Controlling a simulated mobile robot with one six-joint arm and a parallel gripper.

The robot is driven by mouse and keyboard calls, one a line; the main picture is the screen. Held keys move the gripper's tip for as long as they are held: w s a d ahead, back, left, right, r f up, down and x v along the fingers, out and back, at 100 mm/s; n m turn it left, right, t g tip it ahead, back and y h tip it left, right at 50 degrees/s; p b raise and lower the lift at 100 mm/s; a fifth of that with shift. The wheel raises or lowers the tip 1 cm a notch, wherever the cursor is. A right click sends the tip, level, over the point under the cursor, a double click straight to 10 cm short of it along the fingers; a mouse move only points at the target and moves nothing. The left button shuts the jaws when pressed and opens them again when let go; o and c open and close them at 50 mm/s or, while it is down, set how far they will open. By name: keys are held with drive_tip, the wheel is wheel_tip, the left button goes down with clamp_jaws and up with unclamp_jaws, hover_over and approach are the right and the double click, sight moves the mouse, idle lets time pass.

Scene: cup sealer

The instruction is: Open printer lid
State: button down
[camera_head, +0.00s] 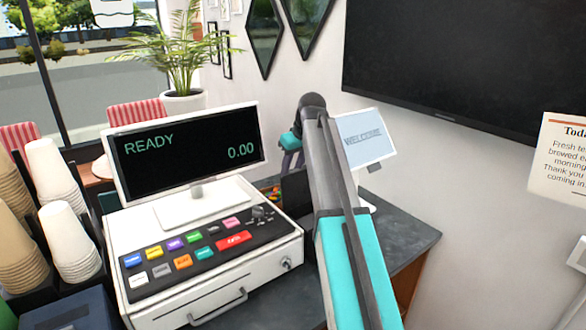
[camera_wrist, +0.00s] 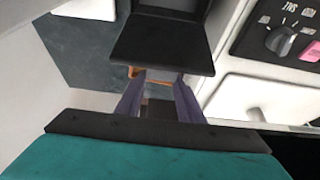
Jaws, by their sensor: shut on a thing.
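The black printer (camera_head: 297,192) stands on the dark counter just right of the cash register, mostly hidden behind my arm in the head view. In the wrist view its black lid (camera_wrist: 160,45) shows as a flat panel at the fingertips, with raised dark sides behind it. My gripper (camera_wrist: 156,76) has its two purple-grey fingers at the near edge of this panel, and they are shut on the lid. In the head view my gripper (camera_head: 291,163) is partly hidden by my arm. How far the lid is raised cannot be told.
The white cash register (camera_head: 200,255) with coloured keys and a READY display (camera_head: 188,150) stands close on the left. A small WELCOME screen (camera_head: 365,138) stands behind my arm. Stacked cups (camera_head: 66,240) are at far left. The counter (camera_head: 405,240) is clear at right.

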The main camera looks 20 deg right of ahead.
drive_tip(key=shift+w+a, duration=0.2)
drive_tip(key=c, duration=1.5)
unclamp_jaws()
drive_tip(key=shift+f, duration=0.1)
drive_tip(key=o, duration=0.3)
drive_tip(key=shift+w+f, duration=0.2)
drive_tip(key=shift+w, duration=0.1)
drive_tip(key=shift+s+d+r, duration=0.1)
drive_tip(key=shift+s+r, duration=0.1)
wheel_tip(320, 180, up, 13)
drive_tip(key=b, duration=0.3)
hover_over(300, 190)
drive_tip(key=shift+s+f, duration=0.15)
drive_tip(key=shift+s+f, duration=0.1)
